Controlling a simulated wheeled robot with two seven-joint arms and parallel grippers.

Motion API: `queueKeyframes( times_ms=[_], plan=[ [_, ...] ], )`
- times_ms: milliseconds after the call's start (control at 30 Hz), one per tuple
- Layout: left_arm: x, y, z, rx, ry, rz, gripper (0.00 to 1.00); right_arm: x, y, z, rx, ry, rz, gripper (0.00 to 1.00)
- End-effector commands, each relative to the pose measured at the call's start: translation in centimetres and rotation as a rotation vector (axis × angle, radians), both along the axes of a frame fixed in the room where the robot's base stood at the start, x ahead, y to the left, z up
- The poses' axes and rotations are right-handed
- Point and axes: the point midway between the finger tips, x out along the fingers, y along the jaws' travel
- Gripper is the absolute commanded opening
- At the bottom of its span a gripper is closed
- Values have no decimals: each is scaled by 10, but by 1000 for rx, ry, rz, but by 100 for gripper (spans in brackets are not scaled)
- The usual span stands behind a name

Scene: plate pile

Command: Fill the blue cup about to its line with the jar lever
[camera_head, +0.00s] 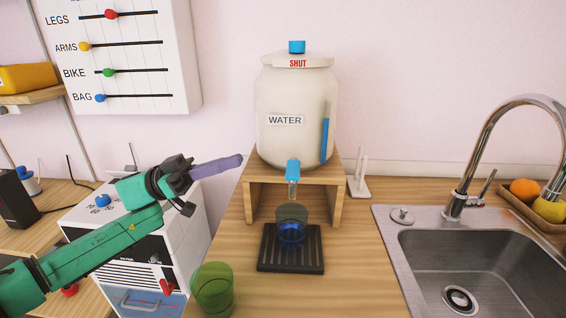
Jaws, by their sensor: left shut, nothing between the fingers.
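A cream water jar (290,95) stands on a wooden stand (250,187), with a SHUT sign at its top. Its lever (292,170) is light blue and sits at the front over a clear spout. The blue cup (291,234) stands upright below the spout on a dark slatted drip tray (291,263). Its lower part looks deeper blue than its greyish upper part; I cannot make out its line or tell the water level. My left gripper (238,160) has purple fingers, shut and empty, left of the jar and apart from the lever. My right gripper is out of view.
A green cup (212,289) stands at the counter's front left. A white cabinet (135,255) lies under my left arm. A metal sink (470,265) with a tall faucet (478,150) is at the right. A small white stand (359,178) is right of the jar. Counter between tray and sink is clear.

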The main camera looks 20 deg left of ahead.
Motion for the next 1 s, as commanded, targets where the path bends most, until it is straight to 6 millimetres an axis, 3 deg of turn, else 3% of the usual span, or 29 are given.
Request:
queueKeyframes(
  times_ms=[100,267,500,667,700,800,1000],
  plan=[
    [0,0,0,0,0,1,0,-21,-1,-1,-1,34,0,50],
    [3,-11,7,-4,-2,1,0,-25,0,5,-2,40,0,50],
    [14,-56,27,-5,-3,-2,0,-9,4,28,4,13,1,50],
    [23,-88,38,-5,-2,-1,0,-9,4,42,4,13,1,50],
    [24,-95,38,-3,-2,0,0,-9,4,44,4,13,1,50],
    [24,-92,11,0,5,4,0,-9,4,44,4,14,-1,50],
    [24,-91,-7,1,1,4,0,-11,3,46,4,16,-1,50]
  ],
)
